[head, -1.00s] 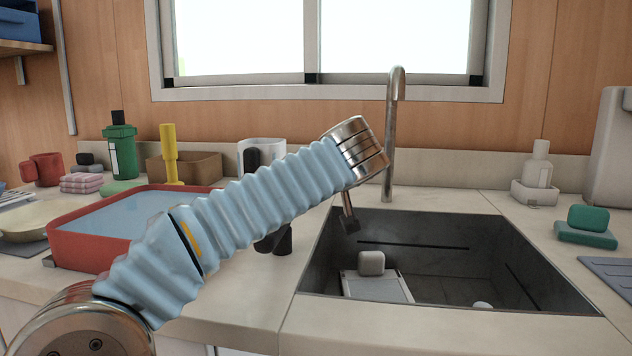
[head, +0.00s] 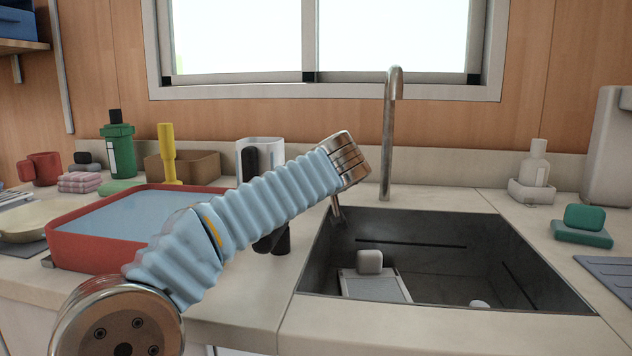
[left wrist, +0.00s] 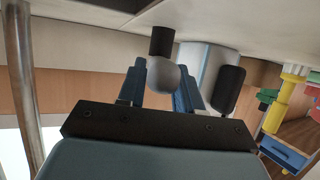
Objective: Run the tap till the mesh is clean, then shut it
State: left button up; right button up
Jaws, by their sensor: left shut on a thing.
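The tap (head: 389,140) stands upright behind the sink (head: 450,322), and I see no water falling from its spout. Its post also shows at the left of the left wrist view (left wrist: 20,80). My left gripper (left wrist: 161,72) has its two blue fingers on either side of a grey round knob (left wrist: 163,77) with a dark stem, and is shut on it. My right gripper is not in view.
A red-rimmed basin (head: 85,262) of blue stands left of the sink. A white container (head: 248,150) with a black part is close behind my arm. A green bottle (head: 120,150) and yellow-handled tool (head: 168,150) stand behind. A green sponge-like piece (head: 584,217) lies right.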

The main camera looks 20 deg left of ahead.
pick_arm(q)
grip_shut()
jog(key=shift+s+a+f+m+t+h+b, duration=0.2)
jog(key=shift+s+a+m+t+h+b, duration=0.15)
jog(key=shift+a+m+h+b, duration=0.35)
jog(key=shift+a+r+m+t+h, duration=0.15)
jog(key=shift+m+t+h, duration=0.2)
jog(key=shift+m+h, duration=0.35)
jog(key=shift+s+a+r+m+h+p, duration=0.15)
jog(key=shift+a+m+h+p, duration=0.15)
jog(key=shift+m+h, duration=0.4)
jog(key=shift+h, duration=0.3)
jog(key=o, duration=0.9)
grip_release()
